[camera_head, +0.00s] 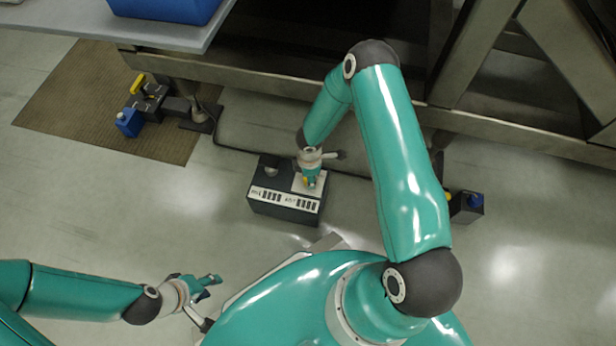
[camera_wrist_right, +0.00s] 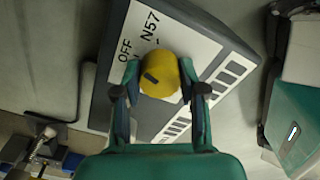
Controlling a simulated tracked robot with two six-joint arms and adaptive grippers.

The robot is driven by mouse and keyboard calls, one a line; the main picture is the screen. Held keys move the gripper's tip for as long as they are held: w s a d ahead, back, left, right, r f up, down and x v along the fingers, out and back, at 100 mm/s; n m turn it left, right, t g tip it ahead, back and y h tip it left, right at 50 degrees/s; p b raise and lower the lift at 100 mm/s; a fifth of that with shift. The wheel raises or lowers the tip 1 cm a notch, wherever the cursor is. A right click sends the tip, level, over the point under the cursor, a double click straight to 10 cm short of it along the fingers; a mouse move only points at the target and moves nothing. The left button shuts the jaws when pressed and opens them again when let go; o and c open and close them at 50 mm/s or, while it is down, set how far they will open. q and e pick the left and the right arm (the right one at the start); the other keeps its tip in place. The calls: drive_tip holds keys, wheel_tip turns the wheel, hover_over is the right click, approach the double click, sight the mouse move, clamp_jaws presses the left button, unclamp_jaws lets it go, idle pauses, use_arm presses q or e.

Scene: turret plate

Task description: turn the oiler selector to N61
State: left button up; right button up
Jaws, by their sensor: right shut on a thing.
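The oiler box (camera_head: 262,190) is a dark grey block on the floor at the middle of the head view. Its selector is a yellow knob (camera_wrist_right: 158,75) on a white plate (camera_wrist_right: 190,45) printed OFF and N57 in the right wrist view. An N61 mark is not readable. A short black mark sits on the knob; the setting it points to is unclear. My right gripper (camera_head: 311,181) is shut on the knob, one finger on each side. My left gripper (camera_head: 211,286) is open and empty, low at the left, apart from the box.
A dark steel frame (camera_head: 290,82) runs behind the box. A brown mat (camera_head: 75,100) with a blue and yellow device (camera_head: 140,108) lies at the left. A blue bin (camera_head: 165,8) sits on a grey table (camera_head: 185,38).

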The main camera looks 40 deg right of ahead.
drive_tip(key=n, duration=0.3)
drive_tip(key=shift+s+n, duration=0.15)
drive_tip(key=shift+n, duration=0.15)
drive_tip(key=n, duration=0.3)
drive_tip(key=shift+n, duration=0.3)
drive_tip(key=n+p, duration=0.1)
drive_tip(key=n, duration=0.3)
drive_tip(key=shift+n+p, duration=0.55)
drive_tip(key=shift+n, duration=1.55)
drive_tip(key=o, duration=1.1)
drive_tip(key=shift+o, duration=0.2)
